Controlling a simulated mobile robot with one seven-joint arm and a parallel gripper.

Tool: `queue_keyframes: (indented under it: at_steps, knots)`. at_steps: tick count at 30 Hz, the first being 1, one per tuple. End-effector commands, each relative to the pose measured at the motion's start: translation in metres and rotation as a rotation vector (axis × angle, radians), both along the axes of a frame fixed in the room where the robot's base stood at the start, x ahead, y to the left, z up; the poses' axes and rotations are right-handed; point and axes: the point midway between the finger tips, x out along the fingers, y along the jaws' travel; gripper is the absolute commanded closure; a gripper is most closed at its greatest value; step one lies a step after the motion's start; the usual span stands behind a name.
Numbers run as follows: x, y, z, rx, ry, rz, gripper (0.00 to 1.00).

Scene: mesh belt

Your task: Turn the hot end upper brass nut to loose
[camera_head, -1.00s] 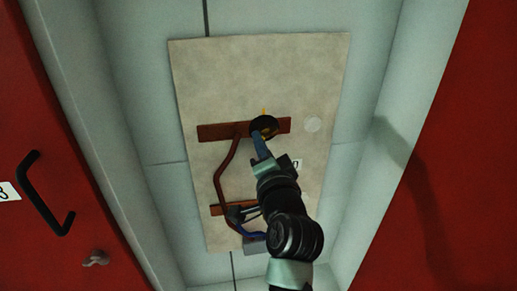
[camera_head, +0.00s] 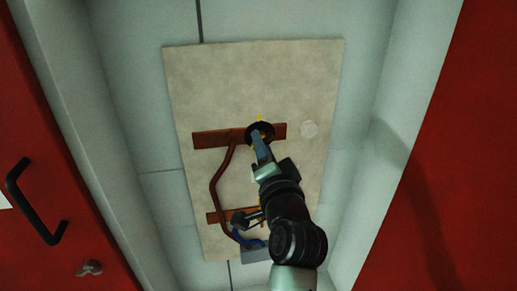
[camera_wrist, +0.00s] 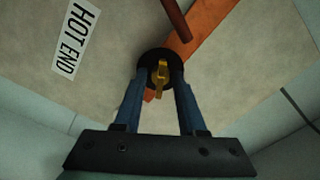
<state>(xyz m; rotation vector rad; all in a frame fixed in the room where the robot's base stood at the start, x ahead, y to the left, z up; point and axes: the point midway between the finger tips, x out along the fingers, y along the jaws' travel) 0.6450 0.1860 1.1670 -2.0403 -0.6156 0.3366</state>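The brass nut (camera_wrist: 160,76) sits at the centre of a black round fitting (camera_wrist: 158,57) in the wrist view, beside a white HOT END label (camera_wrist: 76,38). In the head view my gripper (camera_head: 262,145) hides part of the fitting.
A beige board (camera_head: 210,80) carries the upper brown strip (camera_head: 210,139) and a lower one (camera_head: 216,216). A red-brown pipe (camera_head: 215,185) bends between them, with a blue part (camera_head: 243,240) below. Red panels with a black handle (camera_head: 32,205) flank the recess.

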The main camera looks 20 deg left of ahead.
Motion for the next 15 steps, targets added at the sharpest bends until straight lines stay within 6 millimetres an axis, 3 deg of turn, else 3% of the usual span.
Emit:
queue_keyframes:
  at_steps: [8, 15]
  knots:
    - [-0.006, 0.001, -0.004, 0.001, 0.006, 0.008, 0.60]
    - [-0.035, -0.020, -0.005, 0.000, 0.005, 0.006, 0.60]
